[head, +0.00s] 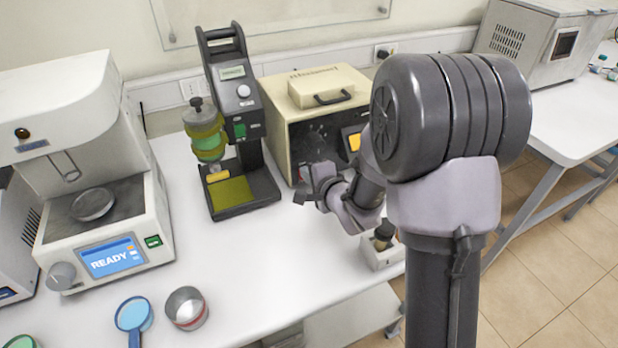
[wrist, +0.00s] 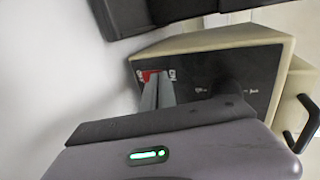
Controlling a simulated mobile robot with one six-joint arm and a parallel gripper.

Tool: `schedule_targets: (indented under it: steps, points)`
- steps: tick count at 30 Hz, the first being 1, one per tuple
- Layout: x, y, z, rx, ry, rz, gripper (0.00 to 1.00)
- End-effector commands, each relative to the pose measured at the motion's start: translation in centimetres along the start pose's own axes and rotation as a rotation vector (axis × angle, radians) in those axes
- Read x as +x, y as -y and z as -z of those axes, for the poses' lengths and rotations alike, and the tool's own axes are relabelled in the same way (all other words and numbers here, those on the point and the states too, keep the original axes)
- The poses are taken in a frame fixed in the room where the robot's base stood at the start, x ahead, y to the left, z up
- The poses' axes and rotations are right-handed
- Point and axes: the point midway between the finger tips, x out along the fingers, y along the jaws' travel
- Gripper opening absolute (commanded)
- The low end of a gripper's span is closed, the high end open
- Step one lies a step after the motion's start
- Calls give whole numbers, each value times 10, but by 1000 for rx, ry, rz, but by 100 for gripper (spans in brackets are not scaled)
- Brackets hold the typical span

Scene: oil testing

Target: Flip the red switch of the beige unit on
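The beige unit (head: 312,95) stands on the white table against the wall, with a dark front panel. In the wrist view the beige unit (wrist: 215,42) appears turned on its side. Its red switch (wrist: 148,75) shows on the dark panel near one edge, partly hidden behind my fingertips. Whether it is on or off cannot be told. My gripper (head: 318,182) is in front of the unit's lower front. In the wrist view my gripper (wrist: 159,80) has its two grey fingers together, shut and empty, with the tips close to the switch. Contact cannot be made out.
A dark tester with a green vessel (head: 208,140) stands left of the unit. A white machine reading READY (head: 110,258) is farther left. A small white holder with a bottle (head: 378,252) sits below my arm. The front middle of the table (head: 265,270) is clear.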

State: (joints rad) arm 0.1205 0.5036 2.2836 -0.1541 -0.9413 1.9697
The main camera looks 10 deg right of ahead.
Motion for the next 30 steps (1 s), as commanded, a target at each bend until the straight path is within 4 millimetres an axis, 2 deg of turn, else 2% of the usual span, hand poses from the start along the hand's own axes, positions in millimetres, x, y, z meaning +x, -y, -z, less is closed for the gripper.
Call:
schedule_targets:
  steps: [8,18,30]
  points:
    - [-2,1,0,1,0,-2,0]
    - [-8,15,0,1,-1,-1,0]
    - [-4,16,-3,1,0,-1,0]
